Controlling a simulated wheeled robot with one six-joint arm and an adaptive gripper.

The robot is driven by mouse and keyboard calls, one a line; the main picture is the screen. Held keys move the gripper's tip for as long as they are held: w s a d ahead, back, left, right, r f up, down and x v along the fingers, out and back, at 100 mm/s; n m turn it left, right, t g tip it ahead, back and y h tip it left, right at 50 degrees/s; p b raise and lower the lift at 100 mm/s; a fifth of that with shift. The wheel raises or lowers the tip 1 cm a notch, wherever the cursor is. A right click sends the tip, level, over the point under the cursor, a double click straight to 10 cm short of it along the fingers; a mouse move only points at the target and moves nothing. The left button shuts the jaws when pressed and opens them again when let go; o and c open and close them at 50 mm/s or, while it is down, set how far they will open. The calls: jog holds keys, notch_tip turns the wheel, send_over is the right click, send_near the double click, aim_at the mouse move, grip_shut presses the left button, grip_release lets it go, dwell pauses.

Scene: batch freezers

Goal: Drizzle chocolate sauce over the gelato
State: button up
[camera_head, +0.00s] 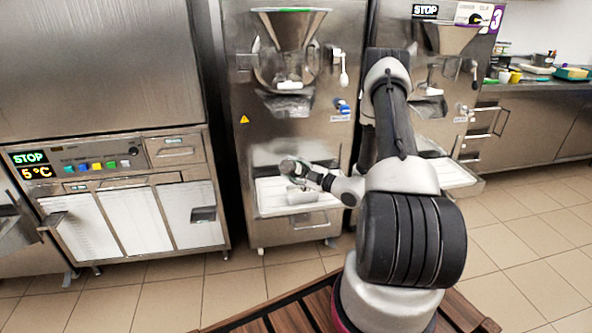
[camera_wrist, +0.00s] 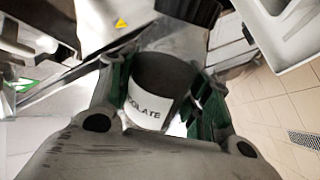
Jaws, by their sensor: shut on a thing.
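A dark round container with a white label, on which "COLATE" can be read, is the chocolate sauce (camera_wrist: 147,110) in the wrist view. My gripper (camera_wrist: 162,88) is shut on it, with green-edged fingers on both sides. In the head view my gripper (camera_head: 303,172) is in front of the middle batch freezer, above its white tray. A small pale cylinder (camera_head: 302,195) shows just under the gripper there; I cannot tell if it stands on the tray or is held. I cannot make out any gelato.
The middle batch freezer (camera_head: 290,130) has a steel hopper above and a white tray (camera_head: 270,198) below. A second freezer (camera_head: 452,60) stands to the right. A steel cabinet (camera_head: 100,70) is at left. A counter (camera_head: 535,85) with utensils is at far right. The tiled floor at right is clear.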

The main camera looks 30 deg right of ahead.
aim_at(282, 164)
jog(key=shift+w+a, duration=0.3)
jog(key=shift+a, duration=0.7)
jog(key=shift+w+a, duration=0.25)
jog(key=shift+a, duration=0.7)
jog(key=n, duration=0.4)
jog(key=shift+r, duration=0.1)
jog(key=shift+r+n, duration=0.6)
jog(key=shift+n, duration=0.6)
jog(key=shift+r+n, duration=0.6)
jog(key=shift+n, duration=0.6)
